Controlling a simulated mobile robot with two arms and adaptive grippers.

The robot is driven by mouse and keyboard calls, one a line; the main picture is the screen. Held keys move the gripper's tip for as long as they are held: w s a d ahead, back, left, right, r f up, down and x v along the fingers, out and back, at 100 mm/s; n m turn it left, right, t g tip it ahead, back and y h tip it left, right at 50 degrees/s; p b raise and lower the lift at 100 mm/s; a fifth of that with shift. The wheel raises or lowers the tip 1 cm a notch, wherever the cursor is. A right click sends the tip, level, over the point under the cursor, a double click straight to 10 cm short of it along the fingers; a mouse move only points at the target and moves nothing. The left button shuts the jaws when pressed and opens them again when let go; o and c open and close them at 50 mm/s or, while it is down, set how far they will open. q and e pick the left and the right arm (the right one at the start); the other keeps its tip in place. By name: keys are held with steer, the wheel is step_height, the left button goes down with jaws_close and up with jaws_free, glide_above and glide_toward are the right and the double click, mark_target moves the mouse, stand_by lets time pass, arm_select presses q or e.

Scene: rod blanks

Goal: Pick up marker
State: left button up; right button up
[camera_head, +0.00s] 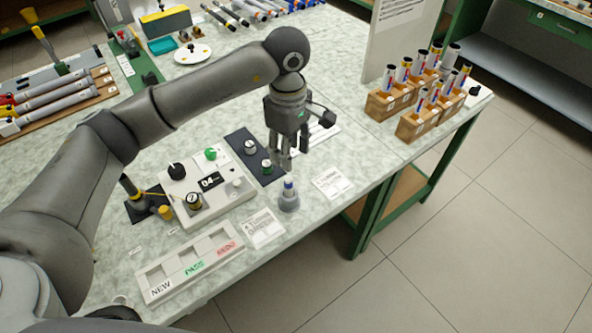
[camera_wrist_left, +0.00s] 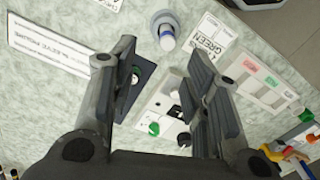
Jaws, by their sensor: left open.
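A short white marker-like piece with a blue band (camera_head: 289,186) stands upright in a grey round holder (camera_head: 289,203) near the table's front edge. In the left wrist view the piece (camera_wrist_left: 167,38) is end-on at the top, beyond the fingers. My left gripper (camera_head: 282,165) points down above and behind it, open and empty, not touching it. Its spread fingers also show in the left wrist view (camera_wrist_left: 160,65). Other markers stand in wooden racks (camera_head: 412,127) at the right. I cannot tell which marker the task names. My right gripper is out of view.
A white control box (camera_head: 205,183) with knobs and a 04 display is left of the gripper. A tray (camera_head: 190,262) labelled NEW, PASS and REDO lies in front. Paper cards (camera_head: 333,182) flank the holder. An upright white panel (camera_head: 395,40) stands behind the racks.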

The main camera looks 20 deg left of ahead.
mark_target(288, 178)
arm_select(q)
steer(key=shift+s+a+f, duration=0.1)
steer(key=shift+s+f, duration=0.2)
steer(key=shift+f, duration=0.2)
steer(key=shift+s+f, duration=0.25)
steer(key=shift+f, duration=0.25)
step_height(288, 178, down, 2)
steer(key=shift+s+f+p, duration=0.15)
steer(key=shift+f+p, duration=0.1)
steer(key=shift+p, duration=0.2)
step_height(288, 178, down, 4)
steer(key=shift+a+f+p, duration=0.1)
steer(key=shift+f+p, duration=0.05)
steer(key=shift+p, duration=0.7)
steer(key=shift+f, duration=0.4)
steer(key=shift+w+f, duration=0.15)
steer(key=shift+w, duration=0.05)
steer(key=shift+c, duration=2.3)
steer(key=c, duration=0.5)
jaws_close()
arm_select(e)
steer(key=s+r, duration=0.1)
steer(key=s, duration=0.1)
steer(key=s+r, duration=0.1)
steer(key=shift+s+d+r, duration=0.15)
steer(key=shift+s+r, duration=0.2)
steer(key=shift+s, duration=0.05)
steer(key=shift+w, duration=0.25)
